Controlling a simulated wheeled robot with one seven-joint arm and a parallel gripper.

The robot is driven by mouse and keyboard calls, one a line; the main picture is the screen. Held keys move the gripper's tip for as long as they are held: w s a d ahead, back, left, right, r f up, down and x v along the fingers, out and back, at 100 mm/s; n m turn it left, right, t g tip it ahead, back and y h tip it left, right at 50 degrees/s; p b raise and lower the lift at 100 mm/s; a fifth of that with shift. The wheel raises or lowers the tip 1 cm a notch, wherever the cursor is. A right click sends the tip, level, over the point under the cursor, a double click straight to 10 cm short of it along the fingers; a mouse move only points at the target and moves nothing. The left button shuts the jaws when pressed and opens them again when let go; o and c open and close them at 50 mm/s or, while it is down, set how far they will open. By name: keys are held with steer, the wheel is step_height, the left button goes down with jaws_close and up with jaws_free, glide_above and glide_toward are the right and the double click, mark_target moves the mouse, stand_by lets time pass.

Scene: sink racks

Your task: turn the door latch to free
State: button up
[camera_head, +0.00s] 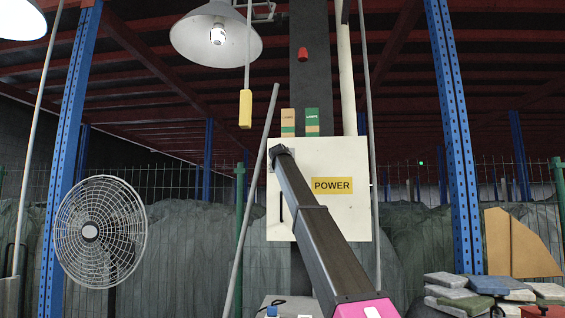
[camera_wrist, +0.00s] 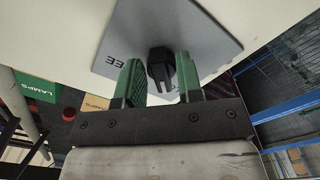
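The door latch (camera_wrist: 160,66) is a black knob on a grey plate (camera_wrist: 118,42) fixed to the pale cabinet door; the letters "EE" show on the plate. My gripper (camera_wrist: 157,78) has two green fingers standing apart, one on each side of the latch in the wrist view. A gap seems to show beside each finger; I cannot tell how far the fingertips reach past the knob. In the head view the white cabinet door (camera_head: 340,215) bears a yellow POWER label, and my arm reaches its upper left corner. The latch is hidden there by my arm.
A green LAMPS box (camera_head: 312,122) and a brown one (camera_head: 288,122) stand on top of the cabinet. A yellow pendant (camera_head: 245,108) hangs close by. A slanted grey pole (camera_head: 252,200) passes left of the door. A fan (camera_head: 100,232) stands at the left.

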steer(key=shift+c, duration=0.6)
steer(key=shift+m, duration=0.3)
steer(key=m, duration=1.1)
steer(key=a+m, duration=0.1)
steer(key=m, duration=0.5)
steer(key=shift+m, duration=0.3)
steer(key=o, duration=0.9)
steer(key=shift+c, duration=0.2)
